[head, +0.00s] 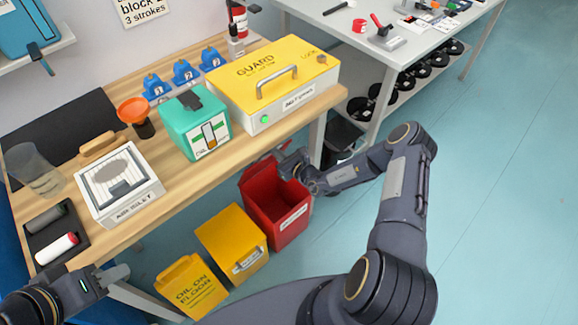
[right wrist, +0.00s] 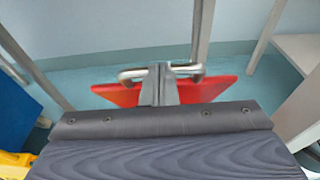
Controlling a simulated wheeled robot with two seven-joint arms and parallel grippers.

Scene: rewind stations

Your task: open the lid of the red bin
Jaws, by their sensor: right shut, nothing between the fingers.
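The red bin (head: 278,232) stands on the floor below the front edge of the workbench. Its inside shows from above, and its red lid (head: 259,171) appears tilted up at the back, partly hidden by my gripper. My right gripper (head: 287,163) is at the lid, over the bin's back right side. In the right wrist view, its fingers (right wrist: 159,84) are shut with nothing between them, in front of the lid's metal handle (right wrist: 187,70) and red panel (right wrist: 205,90). Contact cannot be told. My left gripper (head: 118,272) is at the lower left, away from the bin; its jaw opening is unclear.
A yellow bin (head: 232,243) stands left of the red bin, with a yellow floor sign (head: 192,287) beyond it. The workbench (head: 180,195) and its leg (head: 317,140) are close behind. A grey table (head: 375,75) with black spools below stands at the back right. Floor at right is clear.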

